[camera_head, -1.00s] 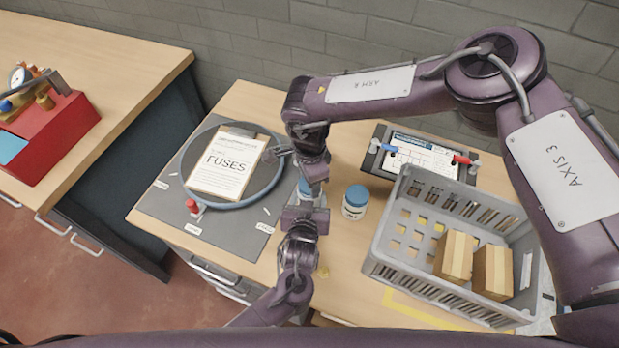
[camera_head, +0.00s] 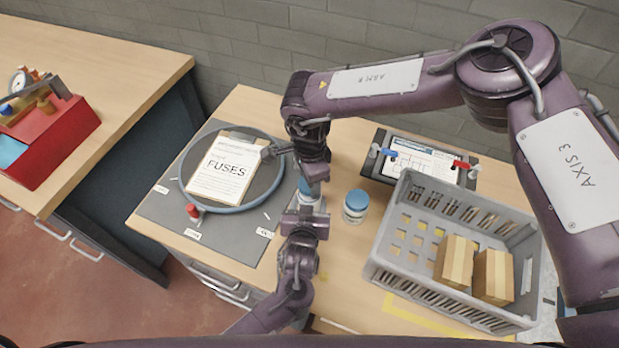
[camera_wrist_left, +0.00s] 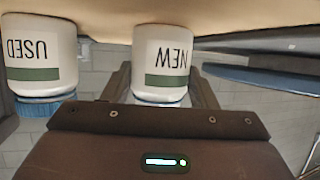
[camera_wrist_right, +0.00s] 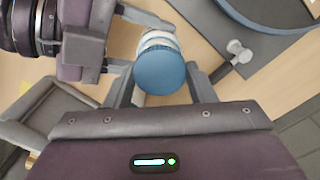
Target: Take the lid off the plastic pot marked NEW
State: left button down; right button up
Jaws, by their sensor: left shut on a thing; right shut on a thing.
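The plastic pot marked NEW (camera_wrist_left: 163,55) is white with a green band and a blue lid (camera_wrist_right: 159,70). It stands between my two grippers and is partly hidden in the head view (camera_head: 308,200). My left gripper (camera_head: 304,212) is shut on the pot's body from the near side. My right gripper (camera_wrist_right: 160,88) is shut on the lid, its fingers on either side of it. The lid sits at the pot's top; I cannot see any gap under it. A similar pot marked USED (camera_wrist_left: 38,50), also blue-lidded, stands to the right in the head view (camera_head: 355,207).
A grey crate (camera_head: 385,262) with cardboard boxes stands at the right. Behind it is a dark panel (camera_head: 373,165) with blue and red clamps. On the left, a ring (camera_head: 238,206) surrounds a FUSES clipboard (camera_head: 222,170) on a grey mat (camera_head: 155,212).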

jog(key=shift+r, duration=2)
pick_arm(q)
jog(key=shift+c, duration=2.4)
grip_release()
jog(key=shift+s, duration=0.1)
jog(key=b+v, duration=0.1)
jog(key=v, duration=1)
pick_arm(e)
jog(key=shift+f, duration=0.55)
pick_arm(q)
jog(key=shift+s+r, duration=0.2)
jog(key=shift+s, duration=0.2)
